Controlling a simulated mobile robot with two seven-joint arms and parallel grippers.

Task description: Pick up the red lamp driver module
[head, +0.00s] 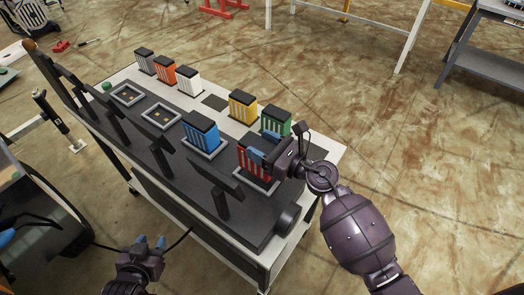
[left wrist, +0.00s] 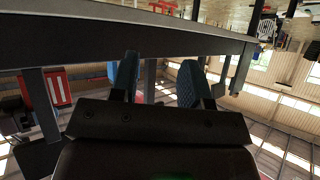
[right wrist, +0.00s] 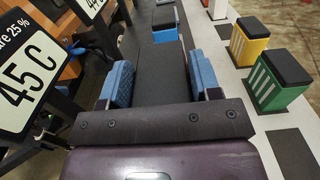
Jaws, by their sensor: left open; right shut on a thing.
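The red lamp driver module (head: 250,167) has white stripes and stands upright in a grey-framed socket (head: 268,190) at the near right of the tower table. My right gripper (head: 264,157) is shut on its upper part from the right. In the right wrist view, its black top (right wrist: 160,82) lies between the two blue finger pads. Whether the module is fully seated or slightly raised, I cannot tell. My left gripper (head: 151,243) is open and empty, low in front of the table, apart from any module; its blue fingers (left wrist: 158,80) show in the left wrist view.
A blue module (head: 201,135) stands in the socket to the left. Two framed sockets (head: 161,116) (head: 127,95) are empty. Green (head: 275,121), yellow, white, orange and grey modules stand along the back. Dark upright sign panels (head: 216,176) line the table's near side.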

